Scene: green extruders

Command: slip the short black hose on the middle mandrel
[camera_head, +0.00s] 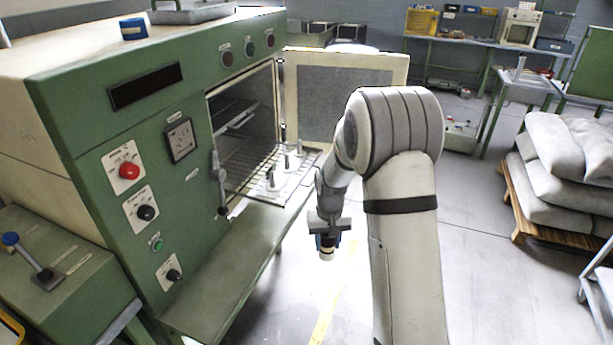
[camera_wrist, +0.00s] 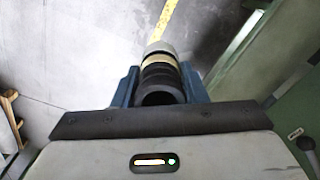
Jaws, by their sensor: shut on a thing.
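My gripper (camera_head: 327,242) hangs in the free space to the right of the green oven, in front of and lower in the picture than the rack. In the wrist view its blue fingers are shut on the short black hose (camera_wrist: 162,82), which has a pale yellow band and a light grey far end. In the head view mostly the hose's pale end shows below the fingers. Three upright mandrels stand in a row on a white plate on the wire rack: the near one (camera_head: 270,179), the middle mandrel (camera_head: 287,162) and the far one (camera_head: 299,148). All look bare.
The oven's door (camera_head: 345,75) stands open behind the rack (camera_head: 312,160). A green ledge (camera_head: 225,265) runs along the oven's front below the opening. Sacks on a pallet (camera_head: 565,165) stand at the right. The floor around my arm is clear.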

